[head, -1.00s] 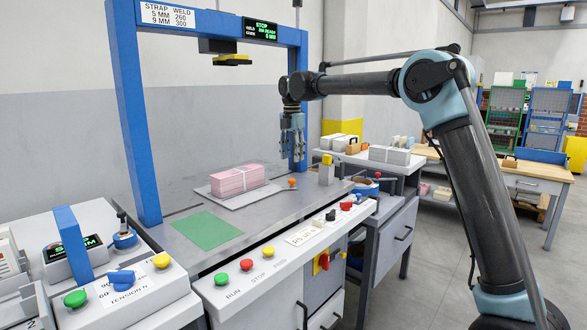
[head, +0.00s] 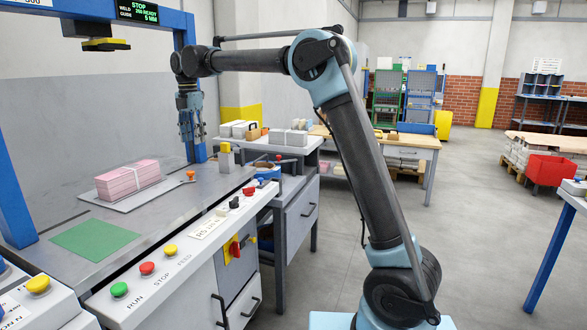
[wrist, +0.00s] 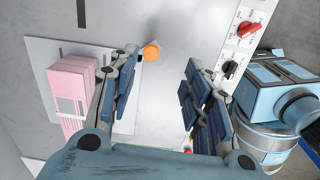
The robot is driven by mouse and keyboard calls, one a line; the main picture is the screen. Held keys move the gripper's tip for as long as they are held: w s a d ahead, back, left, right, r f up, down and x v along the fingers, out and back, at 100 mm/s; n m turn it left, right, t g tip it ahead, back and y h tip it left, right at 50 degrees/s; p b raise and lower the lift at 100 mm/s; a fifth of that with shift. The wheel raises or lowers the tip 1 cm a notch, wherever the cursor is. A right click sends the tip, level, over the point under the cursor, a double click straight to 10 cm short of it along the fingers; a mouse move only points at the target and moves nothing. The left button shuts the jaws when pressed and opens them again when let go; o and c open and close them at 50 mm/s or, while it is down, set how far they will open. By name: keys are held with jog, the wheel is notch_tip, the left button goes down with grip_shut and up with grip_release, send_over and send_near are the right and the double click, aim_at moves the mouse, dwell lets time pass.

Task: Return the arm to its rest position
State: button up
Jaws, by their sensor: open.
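My gripper (head: 191,128) hangs pointing down from my raised arm, above the rear right part of the strapping table. It also shows in the wrist view (wrist: 158,95), with its fingers apart and nothing between them. A strapped pink paper stack (head: 128,180) lies on a grey plate (head: 100,204) on the table, left of my gripper. The pink stack also shows at the left of the wrist view (wrist: 72,95), apart from the fingers.
A blue frame (head: 14,180) rises over the table. An orange knob (head: 191,174) stands near the plate. A front panel (head: 165,262) carries buttons and switches. A side bench (head: 290,150) holds paper stacks. Open floor (head: 480,200) lies to the right.

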jog(key=w+d+r+m, duration=0.2)
jog(key=d+m, duration=0.5)
jog(key=d, duration=1.4)
jog(key=s+d+f+m, duration=0.2)
jog(key=d+m, duration=0.2)
jog(key=d, duration=0.5)
jog(key=s+d+f+m, duration=0.2)
jog(key=s+d+m, duration=0.15)
jog(key=d, duration=0.65)
jog(key=s+d+f+m+t, duration=0.2)
jog(key=s+d+f+m, duration=1.5)
jog(key=s+d+f, duration=0.6)
jog(key=shift+d+f, duration=0.15)
jog(key=shift+f, duration=0.6)
jog(key=shift+c, duration=1.4)
